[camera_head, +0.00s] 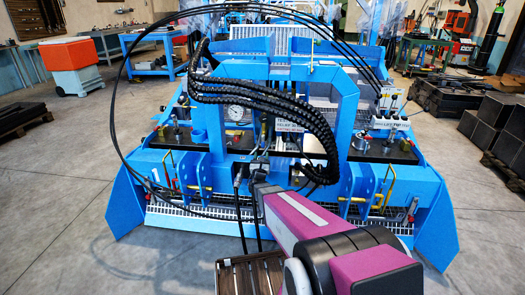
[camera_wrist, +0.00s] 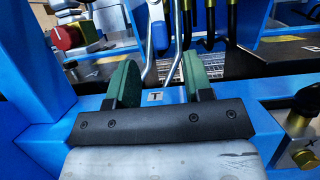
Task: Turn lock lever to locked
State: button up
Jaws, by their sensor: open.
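In the wrist view my gripper (camera_wrist: 160,75) is open, with two green finger pads spread apart. A bent grey metal lever (camera_wrist: 147,40) shows between and beyond the pads, with a blue part (camera_wrist: 160,36) beside its upper section; it looks like the lock lever, but I cannot be sure. A gap shows between it and both pads. A small plate marked "T" (camera_wrist: 155,97) lies on the blue frame between the fingers. In the head view my gripper (camera_head: 258,166) is small at the middle of the blue machine (camera_head: 290,72), and the lever cannot be made out there.
A red knob (camera_wrist: 67,37) stands left of the fingers in the wrist view, and a brass fitting (camera_wrist: 298,124) with a black hose is at right. Thick black hoses (camera_head: 265,100) hang above my gripper in the head view. Open floor (camera_head: 60,200) lies left of the machine.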

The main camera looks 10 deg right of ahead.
jog(key=shift+v, duration=1.6)
jog(key=s+d+m+g+h, duration=0.6)
jog(key=s+d+m+g, duration=0.75)
jog(key=m, duration=0.95)
jog(key=s+a+f+m+g+y, duration=0.2)
jog(key=s+a+m+g+y, duration=0.6)
jog(key=s+a+y, duration=0.4)
jog(key=shift+s+a+m+y, duration=0.25)
jog(key=shift+a+m+y, duration=0.25)
jog(key=shift+a+m, duration=0.55)
jog(key=shift+a+f+n, duration=0.1)
jog(key=shift+f+n, duration=0.05)
jog(key=shift+n, duration=0.1)
